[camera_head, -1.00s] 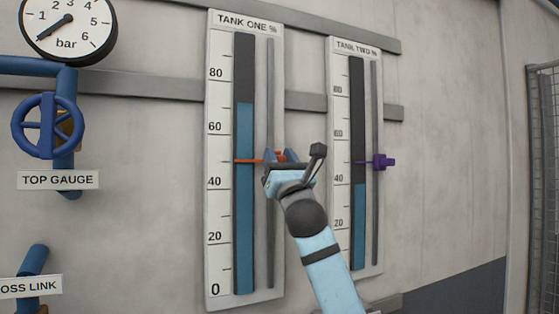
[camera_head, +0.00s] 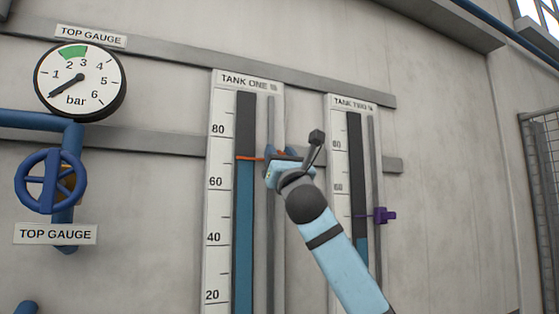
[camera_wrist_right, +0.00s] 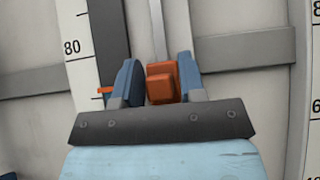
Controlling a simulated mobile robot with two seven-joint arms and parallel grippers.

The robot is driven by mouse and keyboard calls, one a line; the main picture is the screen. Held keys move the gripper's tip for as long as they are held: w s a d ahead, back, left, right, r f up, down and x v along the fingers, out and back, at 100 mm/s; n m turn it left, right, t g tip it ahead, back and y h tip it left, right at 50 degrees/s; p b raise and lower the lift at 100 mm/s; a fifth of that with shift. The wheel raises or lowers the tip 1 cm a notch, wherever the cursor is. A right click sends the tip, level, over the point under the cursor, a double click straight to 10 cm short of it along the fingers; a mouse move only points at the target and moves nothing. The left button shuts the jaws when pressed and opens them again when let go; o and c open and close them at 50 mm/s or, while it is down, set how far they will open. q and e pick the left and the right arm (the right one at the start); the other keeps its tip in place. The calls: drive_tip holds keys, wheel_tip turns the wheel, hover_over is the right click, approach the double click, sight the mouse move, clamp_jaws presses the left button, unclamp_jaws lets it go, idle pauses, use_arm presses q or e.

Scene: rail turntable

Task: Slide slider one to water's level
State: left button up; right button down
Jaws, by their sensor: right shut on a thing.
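The TANK ONE gauge (camera_head: 216,205) is a tall white board with a dark tube, its lower part filled with blue water (camera_head: 244,215). The orange pointer of slider one (camera_head: 250,158) crosses the tube between 60 and 80, level with the water's top edge as far as I can tell. My right gripper (camera_head: 283,157) is at the groove beside the tube. In the right wrist view the fingers (camera_wrist_right: 159,70) are shut on the slider's orange block (camera_wrist_right: 161,86). The gripper partly hides the slider in the head view. My left gripper is not in view.
The TANK TWO gauge (camera_head: 338,150) stands just right, with a purple slider (camera_head: 382,215) above its water level. A round dial (camera_head: 80,80) and a blue valve wheel (camera_head: 50,181) are at the left. Grey rails (camera_head: 160,52) run along the wall.

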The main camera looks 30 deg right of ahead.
drive_tip(key=c, duration=1)
unclamp_jaws()
drive_tip(key=shift+o, duration=0.2)
drive_tip(key=b+v, duration=0.5)
drive_tip(key=v, duration=0.9)
